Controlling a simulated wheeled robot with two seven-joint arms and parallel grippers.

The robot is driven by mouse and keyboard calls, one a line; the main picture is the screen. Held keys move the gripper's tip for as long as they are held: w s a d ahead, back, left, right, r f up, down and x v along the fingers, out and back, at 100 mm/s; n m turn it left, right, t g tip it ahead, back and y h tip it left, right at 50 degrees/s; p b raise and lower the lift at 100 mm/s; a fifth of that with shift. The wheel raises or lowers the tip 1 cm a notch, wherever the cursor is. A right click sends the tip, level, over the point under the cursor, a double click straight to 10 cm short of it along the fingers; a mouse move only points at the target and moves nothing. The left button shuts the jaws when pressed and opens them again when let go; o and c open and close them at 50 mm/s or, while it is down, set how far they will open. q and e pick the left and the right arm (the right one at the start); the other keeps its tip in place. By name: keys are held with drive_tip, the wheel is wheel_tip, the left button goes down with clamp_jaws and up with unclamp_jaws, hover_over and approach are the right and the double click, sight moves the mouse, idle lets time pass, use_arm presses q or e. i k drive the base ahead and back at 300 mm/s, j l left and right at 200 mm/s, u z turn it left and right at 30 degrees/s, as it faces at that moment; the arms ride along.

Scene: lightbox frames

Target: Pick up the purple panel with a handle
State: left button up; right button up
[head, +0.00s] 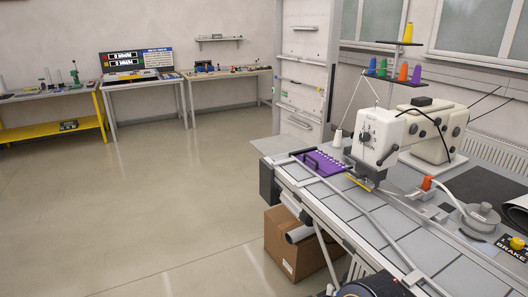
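The purple panel (329,161) lies at the far left corner of the sewing workbench (345,208), close to the bench's edge. A dark bar-like handle (311,163) runs along the panel's left side. A row of small pale pieces shows along the panel's far right edge. The panel is small in the head view, so its finer details cannot be told. Neither of my grippers can be made out in the head view.
A white sewing machine (380,135) stands right of the panel, with coloured thread cones (390,69) above it. A cardboard box (290,243) sits on the floor under the bench's left side. The floor (150,190) to the left is open, with tables (145,82) along the back wall.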

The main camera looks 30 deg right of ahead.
sight(324, 166)
drive_tip(key=i+z, duration=0.15)
drive_tip(key=i, duration=0.45)
drive_tip(key=i+z, duration=0.15)
drive_tip(key=i, duration=0.4)
drive_tip(key=i+j+z, duration=0.15)
drive_tip(key=i, duration=0.4)
drive_tip(key=i+l+z, duration=0.15)
drive_tip(key=i+z, duration=0.5)
drive_tip(key=z, duration=0.2)
drive_tip(key=i+z, duration=0.4)
drive_tip(key=i+j+z, duration=0.25)
drive_tip(key=z, duration=0.15)
drive_tip(key=i+z, duration=0.25)
drive_tip(key=i+j+z, duration=0.1)
drive_tip(key=i+z, duration=0.2)
drive_tip(key=i, duration=0.05)
